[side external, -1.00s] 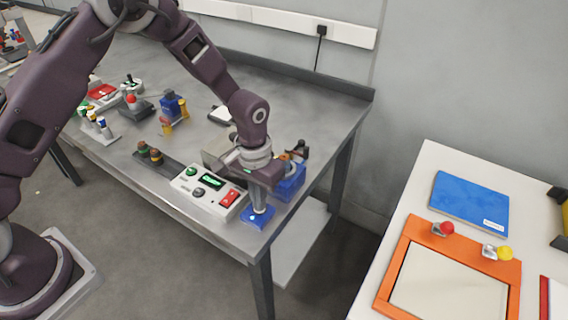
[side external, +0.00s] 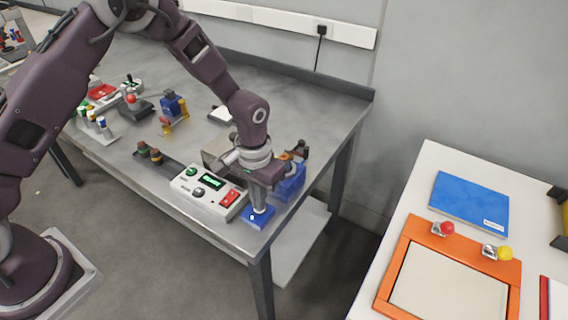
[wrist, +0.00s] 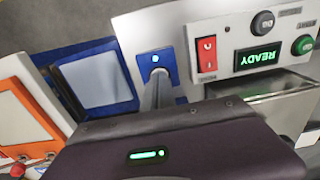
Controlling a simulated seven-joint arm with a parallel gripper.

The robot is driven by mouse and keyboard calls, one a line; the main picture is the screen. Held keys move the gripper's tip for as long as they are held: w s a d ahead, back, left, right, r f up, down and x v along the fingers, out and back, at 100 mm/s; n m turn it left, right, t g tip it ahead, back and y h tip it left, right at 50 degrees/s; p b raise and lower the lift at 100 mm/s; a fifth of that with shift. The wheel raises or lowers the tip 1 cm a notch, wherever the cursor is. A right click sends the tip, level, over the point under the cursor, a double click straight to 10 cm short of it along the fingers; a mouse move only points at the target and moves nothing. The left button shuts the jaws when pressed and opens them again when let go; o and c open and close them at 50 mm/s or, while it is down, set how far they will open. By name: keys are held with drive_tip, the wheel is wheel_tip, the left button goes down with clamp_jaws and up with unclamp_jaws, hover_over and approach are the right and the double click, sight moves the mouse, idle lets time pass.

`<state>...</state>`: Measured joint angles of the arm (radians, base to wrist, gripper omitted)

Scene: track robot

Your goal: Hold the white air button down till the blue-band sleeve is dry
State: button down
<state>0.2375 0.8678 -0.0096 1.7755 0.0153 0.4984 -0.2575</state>
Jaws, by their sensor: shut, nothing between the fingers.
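The small white button (side external: 252,217) sits on a blue square base (side external: 262,222) at the table's front right corner. In the wrist view the blue base (wrist: 146,64) shows with a small pale spot (wrist: 155,58) on it. My gripper (side external: 260,207) is shut and empty, pointing down at the base. In the wrist view its fingers (wrist: 158,88) reach over the base's near edge, beside the pale spot. I cannot tell whether the fingertips touch the base or the button. I cannot make out a blue-band sleeve for certain in either view.
A control box (side external: 207,194) with a red switch, dark knob and green button stands left of the base; its display (wrist: 257,57) reads READY. A blue block (side external: 291,184) stands close behind my gripper. A white table (side external: 420,190) with an orange frame is at right.

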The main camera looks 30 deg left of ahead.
idle(0.3)
drive_tip(key=shift+r, duration=2.4)
drive_tip(key=s+a+r+t, duration=0.25)
drive_tip(key=s+r, duration=0.25)
drive_tip(key=r, duration=0.5)
drive_tip(key=s+a+r+t, duration=0.1)
drive_tip(key=s+a+r, duration=0.3)
drive_tip(key=r, duration=0.6)
drive_tip(key=s+a+r+t, duration=0.1)
drive_tip(key=s, duration=0.6)
drive_tip(key=s+a+r+t, duration=0.1)
drive_tip(key=s+a+r, duration=0.1)
drive_tip(key=s, duration=0.6)
drive_tip(key=shift+s+a, duration=0.2)
